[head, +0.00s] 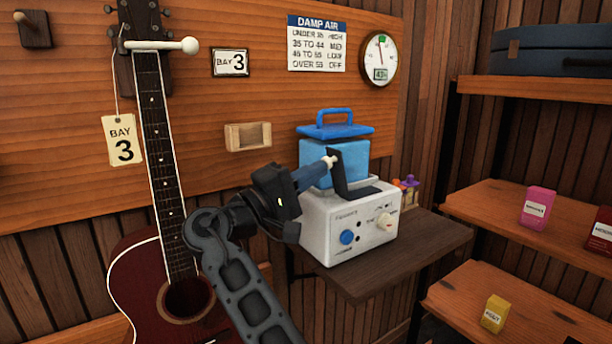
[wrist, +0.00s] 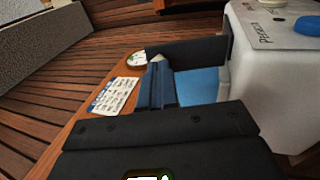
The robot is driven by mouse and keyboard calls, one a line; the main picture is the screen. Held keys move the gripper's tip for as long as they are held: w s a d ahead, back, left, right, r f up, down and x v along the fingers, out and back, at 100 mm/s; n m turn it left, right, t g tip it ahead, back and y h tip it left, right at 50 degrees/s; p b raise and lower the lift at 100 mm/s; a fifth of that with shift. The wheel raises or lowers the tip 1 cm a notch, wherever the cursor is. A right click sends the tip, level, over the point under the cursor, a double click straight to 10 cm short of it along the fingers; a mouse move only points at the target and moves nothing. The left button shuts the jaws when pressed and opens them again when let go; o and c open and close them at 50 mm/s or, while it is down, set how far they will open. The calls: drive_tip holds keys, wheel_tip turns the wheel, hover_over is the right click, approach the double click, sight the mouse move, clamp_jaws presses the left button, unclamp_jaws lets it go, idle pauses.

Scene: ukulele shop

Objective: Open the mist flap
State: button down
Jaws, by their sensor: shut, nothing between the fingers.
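The humidifier has a white base (head: 330,222) and a blue tank (head: 355,157) with a blue handled lid (head: 336,127). A dark, angled piece (head: 343,182), which looks like the mist flap, stands raised at the front of the tank. It also shows as a dark panel in the wrist view (wrist: 200,52). My gripper (head: 328,163) is shut and empty, its pale tips at the flap's upper part in the head view. In the wrist view, the fingertips (wrist: 158,64) are close beside the panel; I cannot tell whether they touch. My gripper covers part of the tank.
The humidifier stands on a dark wooden shelf (head: 431,240). A red guitar (head: 170,290) hangs at left. Wooden shelves with small boxes are at right, including a pink one (head: 537,207).

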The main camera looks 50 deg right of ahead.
sight(336, 155)
drive_tip(key=shift+d+r+y+p, duration=0.35)
drive_tip(key=shift+r+y+p, duration=0.35)
drive_tip(key=shift+p, duration=0.4)
drive_tip(key=shift+s+d+r+y+p, duration=0.2)
drive_tip(key=shift+r+y+p, duration=0.1)
drive_tip(key=shift+p, duration=0.3)
drive_tip(key=shift+s+d+r+y+p, duration=0.1)
drive_tip(key=shift+d+r+y+p, duration=0.15)
drive_tip(key=shift+d+p, duration=0.35)
drive_tip(key=shift+d, duration=0.15)
drive_tip(key=shift+f, duration=0.1)
